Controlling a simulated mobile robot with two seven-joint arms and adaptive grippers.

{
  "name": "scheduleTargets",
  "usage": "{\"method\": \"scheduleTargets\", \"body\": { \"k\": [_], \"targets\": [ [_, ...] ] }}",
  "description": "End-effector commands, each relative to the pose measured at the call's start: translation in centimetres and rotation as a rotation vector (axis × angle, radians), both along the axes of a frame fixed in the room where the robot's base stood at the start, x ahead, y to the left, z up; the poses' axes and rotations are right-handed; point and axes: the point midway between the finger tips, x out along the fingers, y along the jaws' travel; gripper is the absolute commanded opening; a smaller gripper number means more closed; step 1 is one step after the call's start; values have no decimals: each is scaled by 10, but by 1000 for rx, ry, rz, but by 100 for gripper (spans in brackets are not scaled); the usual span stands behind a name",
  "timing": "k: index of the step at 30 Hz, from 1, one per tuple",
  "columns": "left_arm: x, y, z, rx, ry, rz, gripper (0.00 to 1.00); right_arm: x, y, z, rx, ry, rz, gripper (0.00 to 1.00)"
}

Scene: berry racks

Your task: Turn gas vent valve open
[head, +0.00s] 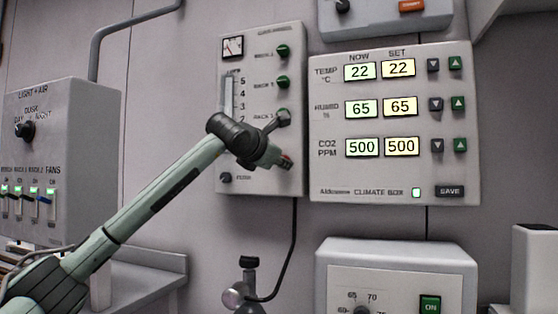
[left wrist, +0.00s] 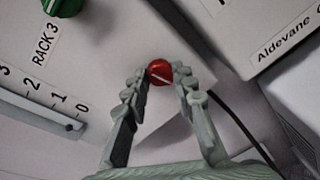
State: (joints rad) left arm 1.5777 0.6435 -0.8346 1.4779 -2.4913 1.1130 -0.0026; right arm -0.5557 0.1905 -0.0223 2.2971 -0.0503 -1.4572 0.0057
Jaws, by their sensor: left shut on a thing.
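A small red knob (head: 287,160) sits at the lower right of the grey gas panel (head: 290,45). In the left wrist view the red knob (left wrist: 160,72) lies between my fingertips, with a pale line slanting across its face. My left gripper (head: 279,155) is shut on this knob; it also shows in the left wrist view (left wrist: 162,78), one finger on each side. In the head view my wrist and fingers hide most of the knob and any label by it. My right gripper is not in view.
Green rack knobs (head: 283,51) run up the panel above my gripper, with a flow gauge (head: 228,93) at left. The climate box (head: 395,180) is close on the right. A dark cable (head: 294,235) hangs below the panel. A light and air box (head: 60,140) stands at left.

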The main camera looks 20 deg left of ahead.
Motion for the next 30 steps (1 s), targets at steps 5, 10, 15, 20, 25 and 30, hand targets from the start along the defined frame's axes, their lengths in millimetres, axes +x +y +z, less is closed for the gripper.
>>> {"method": "scheduleTargets", "body": {
  "k": [5,10,15,20,25,30],
  "targets": [
    [0,0,-1,104,-2,0,0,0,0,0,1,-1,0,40],
    [0,-1,-1,169,-4,0,0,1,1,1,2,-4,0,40],
    [0,-1,0,200,-7,0,0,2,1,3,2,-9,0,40],
    [0,-1,0,210,-7,0,0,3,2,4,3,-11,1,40],
    [0,-1,0,211,-7,0,0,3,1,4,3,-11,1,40],
    [0,-1,0,210,-7,0,30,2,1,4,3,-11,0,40]
  ]
}}
